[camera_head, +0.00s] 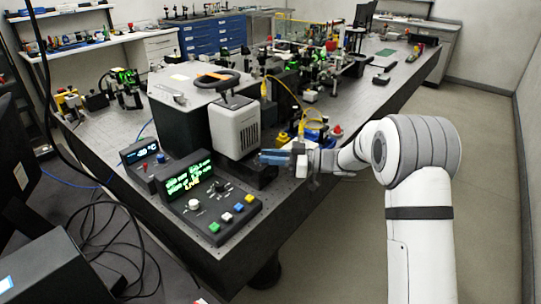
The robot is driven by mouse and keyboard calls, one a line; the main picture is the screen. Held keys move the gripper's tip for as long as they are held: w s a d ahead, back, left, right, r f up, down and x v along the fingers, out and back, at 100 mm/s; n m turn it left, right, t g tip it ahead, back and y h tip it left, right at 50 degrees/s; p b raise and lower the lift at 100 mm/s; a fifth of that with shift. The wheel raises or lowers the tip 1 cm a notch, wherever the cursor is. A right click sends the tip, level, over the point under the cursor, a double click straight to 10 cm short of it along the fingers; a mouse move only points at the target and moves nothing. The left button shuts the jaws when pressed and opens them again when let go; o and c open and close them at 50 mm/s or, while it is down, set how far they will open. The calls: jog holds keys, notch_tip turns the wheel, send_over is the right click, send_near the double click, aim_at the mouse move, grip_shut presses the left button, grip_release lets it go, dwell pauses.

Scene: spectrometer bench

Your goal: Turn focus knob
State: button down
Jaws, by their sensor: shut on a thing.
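My gripper (274,158) reaches in from the right with blue fingers pointing left. It is shut at the lower right side of a grey-and-white boxy instrument (236,127) on the optical bench (330,148). The fingers hide what is between them; from its place at the instrument's side I take it to be the focus knob, but its shape and angle cannot be made out. A control box (205,194) with a lit green display, a white dial (194,204) and several coloured buttons stands in front of the instrument, apart from my gripper.
A small box with a blue display (139,151) stands left of the control box. A yellow cable (284,91) and optical mounts crowd the bench behind my gripper. Black cables (118,222) hang at the near left. The floor (480,140) on the right is clear.

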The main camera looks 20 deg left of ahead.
jog(key=c, duration=1.3)
grip_release()
jog(key=shift+d, duration=0.15)
jog(key=d, duration=0.5)
jog(key=w+d, duration=0.1)
jog(key=d, duration=0.1)
jog(key=shift+d, duration=0.3)
jog(key=shift+w, duration=0.1)
